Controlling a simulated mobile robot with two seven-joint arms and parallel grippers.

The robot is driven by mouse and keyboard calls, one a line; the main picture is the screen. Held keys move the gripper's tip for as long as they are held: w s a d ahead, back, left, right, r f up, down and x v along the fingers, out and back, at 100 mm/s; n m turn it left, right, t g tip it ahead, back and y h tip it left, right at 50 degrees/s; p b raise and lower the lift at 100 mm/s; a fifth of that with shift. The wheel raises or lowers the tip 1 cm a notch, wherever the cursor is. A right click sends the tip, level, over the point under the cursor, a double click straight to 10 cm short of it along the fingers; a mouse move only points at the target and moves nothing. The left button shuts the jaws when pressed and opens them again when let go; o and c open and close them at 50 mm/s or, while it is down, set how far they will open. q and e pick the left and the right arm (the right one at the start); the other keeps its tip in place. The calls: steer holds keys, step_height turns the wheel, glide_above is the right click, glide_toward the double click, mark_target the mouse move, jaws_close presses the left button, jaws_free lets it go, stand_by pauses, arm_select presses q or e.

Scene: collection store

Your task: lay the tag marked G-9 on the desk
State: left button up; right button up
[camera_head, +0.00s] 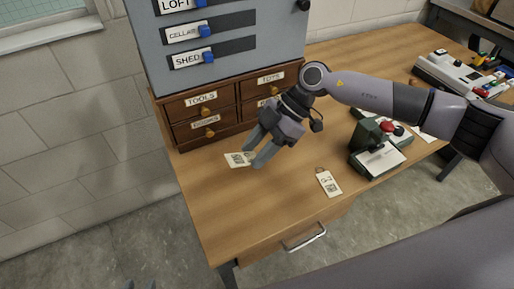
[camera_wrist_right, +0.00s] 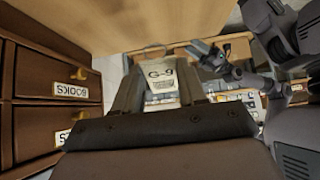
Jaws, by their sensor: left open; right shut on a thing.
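My right gripper (camera_head: 249,160) is shut on a pale paper tag (camera_head: 236,159) near the desk's left side, in front of the small drawers. In the right wrist view the tag (camera_wrist_right: 161,75) reads G-9 and sits between the two fingers (camera_wrist_right: 160,97). I cannot tell how far the tag is above the wooden desk (camera_head: 235,215). A second pale tag (camera_head: 329,184) lies flat on the desk to the right; its marking is too small to read surely.
A brown drawer cabinet (camera_head: 225,113) stands at the back left, under a grey panel (camera_head: 230,60) with blue sliders. A dark green device (camera_head: 376,158) with a red knob stands right of the second tag. A pale machine (camera_head: 450,72) is further right. The front left desk surface is clear.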

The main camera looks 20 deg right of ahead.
steer(key=shift+f+b, duration=2.35)
steer(key=shift+b, duration=0.05)
steer(key=shift+f+b, duration=0.85)
steer(key=shift+b, duration=0.05)
steer(key=shift+f, duration=1.4)
steer(key=o, duration=1.1)
steer(key=v, duration=0.7)
steer(key=shift+r, duration=0.1)
